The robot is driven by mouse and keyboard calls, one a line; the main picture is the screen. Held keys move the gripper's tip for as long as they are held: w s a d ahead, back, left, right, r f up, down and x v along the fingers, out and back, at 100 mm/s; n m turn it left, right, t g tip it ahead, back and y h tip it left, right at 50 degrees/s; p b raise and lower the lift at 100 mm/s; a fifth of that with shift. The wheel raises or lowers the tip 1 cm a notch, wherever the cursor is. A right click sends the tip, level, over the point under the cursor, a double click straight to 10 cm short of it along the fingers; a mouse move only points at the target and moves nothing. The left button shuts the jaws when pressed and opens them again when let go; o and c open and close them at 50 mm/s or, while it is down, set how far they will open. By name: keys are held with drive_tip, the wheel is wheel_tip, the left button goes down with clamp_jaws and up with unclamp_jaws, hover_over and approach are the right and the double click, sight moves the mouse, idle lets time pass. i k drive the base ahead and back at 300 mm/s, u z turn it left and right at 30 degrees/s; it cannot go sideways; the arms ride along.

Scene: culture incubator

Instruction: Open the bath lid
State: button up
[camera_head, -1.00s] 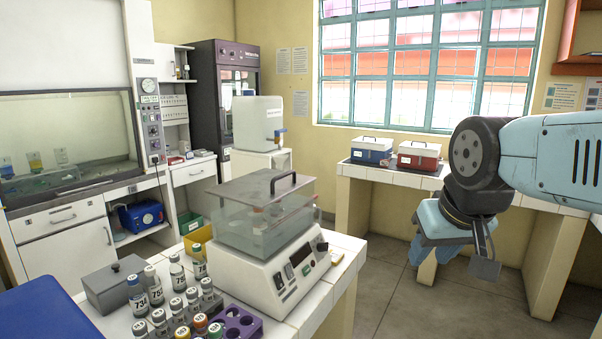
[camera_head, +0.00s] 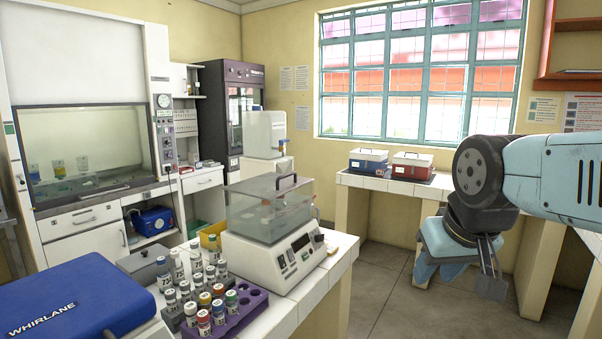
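The water bath (camera_head: 275,262) stands on the white-tiled bench, with a clear tank on a white base with a front control panel. Its grey lid (camera_head: 262,188) lies flat over the tank, closed, with a dark arched handle (camera_head: 288,178) on top near the right side. My gripper (camera_head: 491,285) hangs at the right of the view, pointing down over the floor, well apart from the bath and lid. It touches nothing that I can see. Its fingers are seen nearly edge-on, so their opening is unclear.
Several labelled vials and a purple rack (camera_head: 245,308) stand left of the bath. A blue WHIRLANE device (camera_head: 75,300) is at the front left. Blue (camera_head: 368,161) and red (camera_head: 412,166) lidded boxes sit on the back bench. Open floor (camera_head: 385,270) lies between bath and arm.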

sight(268, 186)
drive_tip(key=u, duration=0.2)
drive_tip(key=i, duration=0.9)
drive_tip(key=z, duration=0.1)
